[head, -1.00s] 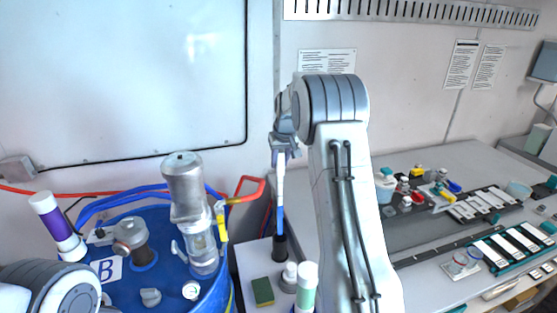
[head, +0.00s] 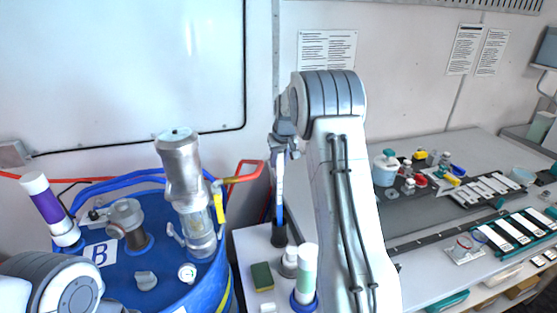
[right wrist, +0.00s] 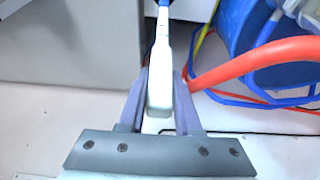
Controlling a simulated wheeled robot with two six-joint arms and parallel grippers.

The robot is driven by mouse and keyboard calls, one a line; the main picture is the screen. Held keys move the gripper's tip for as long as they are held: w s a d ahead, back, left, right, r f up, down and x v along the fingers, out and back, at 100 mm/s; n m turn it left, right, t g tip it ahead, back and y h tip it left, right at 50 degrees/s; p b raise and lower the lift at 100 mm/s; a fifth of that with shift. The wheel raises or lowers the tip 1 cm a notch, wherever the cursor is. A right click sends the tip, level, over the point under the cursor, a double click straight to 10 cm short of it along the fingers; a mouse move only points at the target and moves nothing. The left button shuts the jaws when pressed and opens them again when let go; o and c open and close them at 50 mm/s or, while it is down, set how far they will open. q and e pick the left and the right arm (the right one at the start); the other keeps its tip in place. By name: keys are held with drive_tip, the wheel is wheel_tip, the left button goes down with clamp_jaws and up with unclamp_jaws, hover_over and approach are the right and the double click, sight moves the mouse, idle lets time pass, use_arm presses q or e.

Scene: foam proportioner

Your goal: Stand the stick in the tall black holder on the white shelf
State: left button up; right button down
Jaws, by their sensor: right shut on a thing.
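The stick (head: 279,185) is thin, white above and blue lower down, and hangs nearly upright from my right gripper (head: 284,150). The gripper is shut on its white top end; the right wrist view shows this white end (right wrist: 160,90) between the two fingers (right wrist: 160,102). The tall black holder (head: 279,236) stands on the white shelf (head: 244,243) below the gripper. The stick's lower end is at the holder's mouth and appears to be inside it; its tip is hidden. My left gripper is out of view; only part of that arm shows at lower left.
A green-yellow sponge (head: 262,276) and a white-and-green bottle (head: 306,272) stand near the holder. A grey bench (head: 440,225) with small items lies right.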

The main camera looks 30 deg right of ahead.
drive_tip(key=shift+f, duration=0.35)
drive_tip(key=c, duration=0.5)
unclamp_jaws()
drive_tip(key=shift+s+r+b, duration=0.1)
drive_tip(key=shift+r+b, duration=0.2)
drive_tip(key=b+v, duration=0.2)
drive_tip(key=v, duration=0.6)
drive_tip(key=shift+s+r+b, duration=0.15)
drive_tip(key=shift+r+b, duration=0.15)
drive_tip(key=shift+b, duration=0.05)
drive_tip(key=shift+s+a+r, duration=0.1)
drive_tip(key=shift+s+r, duration=0.1)
drive_tip(key=shift+r, duration=0.4)
